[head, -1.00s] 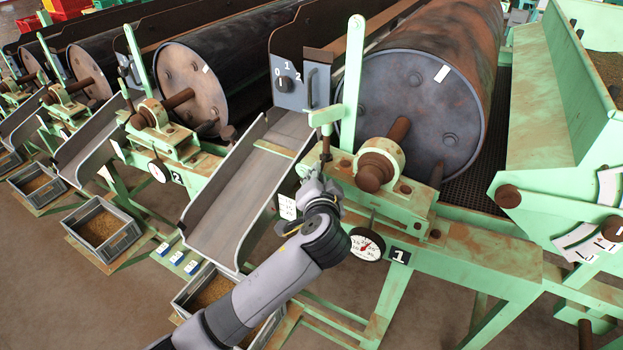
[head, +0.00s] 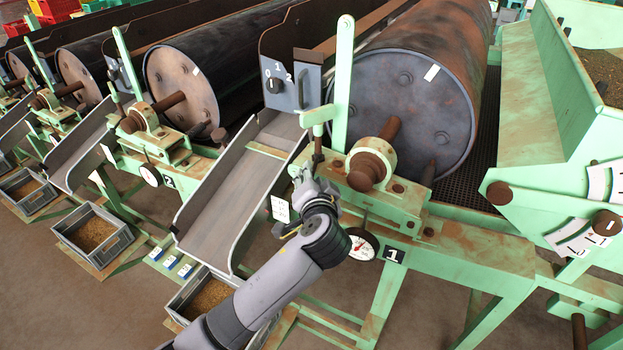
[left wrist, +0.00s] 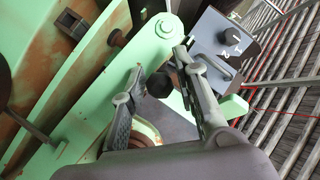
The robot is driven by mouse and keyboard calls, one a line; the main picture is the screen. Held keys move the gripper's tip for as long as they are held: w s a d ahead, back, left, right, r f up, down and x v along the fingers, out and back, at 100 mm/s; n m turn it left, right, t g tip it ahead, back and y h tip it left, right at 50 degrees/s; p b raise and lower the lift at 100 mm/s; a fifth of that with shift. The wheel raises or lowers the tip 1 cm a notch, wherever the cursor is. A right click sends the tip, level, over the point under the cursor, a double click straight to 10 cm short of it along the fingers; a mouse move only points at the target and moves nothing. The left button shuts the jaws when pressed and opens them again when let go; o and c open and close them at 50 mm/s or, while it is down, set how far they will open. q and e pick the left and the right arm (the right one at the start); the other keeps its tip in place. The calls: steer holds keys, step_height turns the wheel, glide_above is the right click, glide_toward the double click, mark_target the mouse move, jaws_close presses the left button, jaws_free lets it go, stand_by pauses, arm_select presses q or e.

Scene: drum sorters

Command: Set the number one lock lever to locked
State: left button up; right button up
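The number one drum (head: 400,110) lies at the right in the head view, with its number 1 plate (head: 394,255) on the green frame below. The lock lever (head: 318,148) is a short dark rod beside the green upright post. My left gripper (head: 303,178) is just below it in the head view, its fingers hard to make out there. In the left wrist view, the lever's dark round knob (left wrist: 160,83) shows between the spread fingertips of my left gripper (left wrist: 160,72), near the right finger. Contact cannot be told. My right gripper is out of view.
A grey panel with a 0-1-2 knob (head: 274,86) stands behind the lever. A sloping chute (head: 225,195) is left of my gripper, and a round dial gauge (head: 361,245) hangs to its lower right. Crates stand on the floor.

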arm_select(q)
steer(key=v, duration=1.2)
steer(key=shift+d, duration=0.1)
